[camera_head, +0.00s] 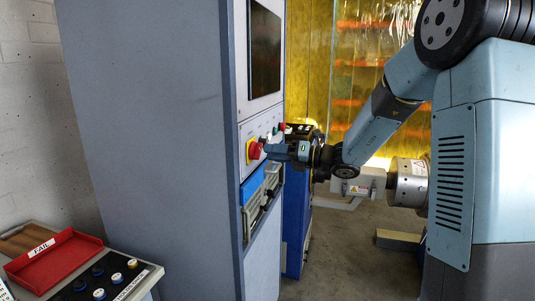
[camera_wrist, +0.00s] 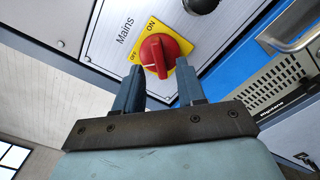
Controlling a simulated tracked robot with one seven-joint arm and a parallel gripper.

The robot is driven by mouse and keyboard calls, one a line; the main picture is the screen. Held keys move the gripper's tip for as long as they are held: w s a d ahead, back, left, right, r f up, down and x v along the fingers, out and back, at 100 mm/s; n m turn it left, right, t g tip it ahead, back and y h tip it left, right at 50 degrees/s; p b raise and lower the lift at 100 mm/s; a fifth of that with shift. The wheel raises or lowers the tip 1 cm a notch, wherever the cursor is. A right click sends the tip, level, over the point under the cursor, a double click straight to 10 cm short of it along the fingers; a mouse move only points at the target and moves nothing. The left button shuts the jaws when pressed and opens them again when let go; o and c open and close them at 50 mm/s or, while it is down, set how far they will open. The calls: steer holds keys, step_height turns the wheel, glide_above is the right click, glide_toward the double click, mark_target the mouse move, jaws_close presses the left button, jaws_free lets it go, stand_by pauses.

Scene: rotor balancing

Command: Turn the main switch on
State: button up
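The main switch is a red rotary knob (camera_wrist: 160,52) on a yellow plate (camera_wrist: 185,52) marked ON and OFF, beside the word "Mains". A pale line on the knob's left side lies near the OFF mark. In the head view the red knob (camera_head: 255,151) is on the grey cabinet's front panel. My gripper (camera_wrist: 160,72) is open, with one finger on each side of the knob's lower part in the picture. I cannot tell whether the fingers touch it. In the head view my gripper (camera_head: 275,151) is right in front of the panel.
The tall grey cabinet (camera_head: 150,120) has a dark screen (camera_head: 265,50) above the switch and a blue panel with a handle (camera_head: 262,195) below. A red FAIL tray (camera_head: 55,262) and a button box (camera_head: 105,280) stand at lower left.

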steer(key=v, duration=1.1)
steer(key=s+a+f+n+g+h, duration=0.1)
steer(key=s+n+g+h, duration=0.25)
steer(key=s+n, duration=0.5)
steer(key=s+a+n+g+h, duration=0.2)
steer(key=s+n+h, duration=0.3)
steer(key=s+n, duration=0.4)
steer(key=s+d+r+n+t+h, duration=0.1)
steer(key=s+d+n+t+h, duration=0.4)
steer(key=s+d+n+h, duration=0.3)
steer(key=shift+s+d+r+n, duration=0.3)
steer(key=shift+s+d+n, duration=1.4)
steer(key=shift+n, duration=1.15)
